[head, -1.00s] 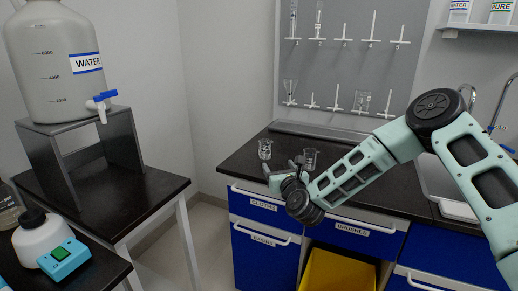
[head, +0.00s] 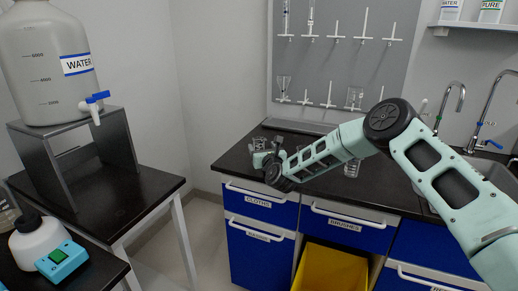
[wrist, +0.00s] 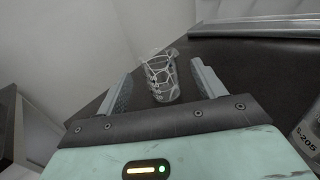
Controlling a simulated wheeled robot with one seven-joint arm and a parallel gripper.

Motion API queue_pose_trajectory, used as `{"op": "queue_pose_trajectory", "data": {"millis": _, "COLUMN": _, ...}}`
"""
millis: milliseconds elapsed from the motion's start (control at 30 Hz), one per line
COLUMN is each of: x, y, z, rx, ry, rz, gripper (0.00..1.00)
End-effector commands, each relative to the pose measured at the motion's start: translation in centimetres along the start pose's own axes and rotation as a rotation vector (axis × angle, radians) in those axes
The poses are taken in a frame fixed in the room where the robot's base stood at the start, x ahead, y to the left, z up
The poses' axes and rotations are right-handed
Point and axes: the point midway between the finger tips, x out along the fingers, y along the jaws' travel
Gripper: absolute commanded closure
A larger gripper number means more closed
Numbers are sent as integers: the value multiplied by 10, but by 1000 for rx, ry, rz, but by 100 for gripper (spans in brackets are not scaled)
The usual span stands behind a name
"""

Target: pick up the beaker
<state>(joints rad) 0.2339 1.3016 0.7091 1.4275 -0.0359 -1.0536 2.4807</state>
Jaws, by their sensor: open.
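A clear glass beaker with white markings (wrist: 162,78) stands on the dark counter in the wrist view, between the two fingers of my open gripper (wrist: 163,82). Gaps show on both sides, so the fingers do not appear to press on it. In the head view my gripper (head: 266,157) is low over the left end of the counter, and the beaker (head: 258,142) is partly hidden by it. A second glass vessel (head: 352,168) stands farther right, partly behind my arm. A labelled glass piece (wrist: 308,135) shows at the wrist view's right edge.
A drying rack with pegs and glassware (head: 345,60) hangs on the back wall. A sink with taps (head: 455,105) is at the right. Blue drawers (head: 262,245) and a yellow bin (head: 333,268) are below the counter. A large water carboy (head: 45,60) stands at the left.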

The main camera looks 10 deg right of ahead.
Motion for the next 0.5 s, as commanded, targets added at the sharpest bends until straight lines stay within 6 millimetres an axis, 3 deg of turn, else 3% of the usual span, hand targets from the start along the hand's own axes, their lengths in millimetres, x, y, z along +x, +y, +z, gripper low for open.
{"op": "queue_pose_trajectory", "data": {"millis": 300, "x": 37, "y": 1, "z": 1, "rx": 0, "ry": -1, "rz": -2, "gripper": 31}}
{"op": "queue_pose_trajectory", "data": {"millis": 500, "x": 45, "y": 2, "z": 0, "rx": -1, "ry": -1, "rz": 0, "gripper": 31}}
